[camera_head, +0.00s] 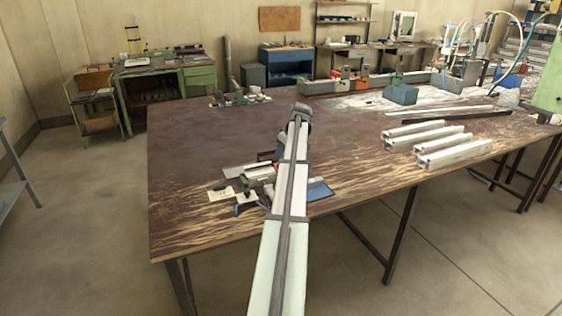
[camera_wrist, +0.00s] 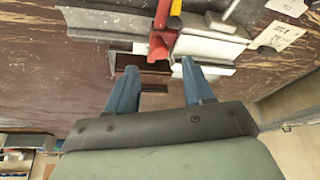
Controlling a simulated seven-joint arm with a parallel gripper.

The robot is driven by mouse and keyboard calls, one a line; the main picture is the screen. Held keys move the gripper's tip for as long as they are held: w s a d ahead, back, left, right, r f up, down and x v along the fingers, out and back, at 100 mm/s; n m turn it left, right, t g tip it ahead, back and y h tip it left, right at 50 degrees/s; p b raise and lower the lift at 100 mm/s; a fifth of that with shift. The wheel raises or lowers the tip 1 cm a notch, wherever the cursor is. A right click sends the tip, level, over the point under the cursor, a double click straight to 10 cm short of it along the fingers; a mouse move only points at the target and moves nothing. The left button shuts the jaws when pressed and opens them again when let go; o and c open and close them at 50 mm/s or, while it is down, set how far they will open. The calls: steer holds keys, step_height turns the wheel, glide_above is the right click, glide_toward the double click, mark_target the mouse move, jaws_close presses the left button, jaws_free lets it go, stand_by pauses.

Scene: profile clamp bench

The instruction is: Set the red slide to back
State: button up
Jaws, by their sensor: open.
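A red part (camera_wrist: 162,38), which looks like the red slide, stands at the upper middle of the wrist view, in front of a grey metal profile. A yellow piece (camera_wrist: 176,8) is right beside its top. My gripper (camera_wrist: 148,60) has two blue fingers spread apart, with nothing between them. The red part's lower end shows just beyond the fingertips, nearer the right finger; I cannot tell whether they touch. In the head view my arm covers much of the clamp fixture (camera_head: 258,177), and the red part and my fingers cannot be made out there.
A white paper tag (camera_wrist: 276,36) and a grey block (camera_wrist: 220,22) lie beside the red part. On the wooden table (camera_head: 200,140), several aluminium profiles (camera_head: 455,153) lie at the right. The table's left part is largely clear.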

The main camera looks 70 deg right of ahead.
steer(key=shift+x, duration=2.45)
jaws_close()
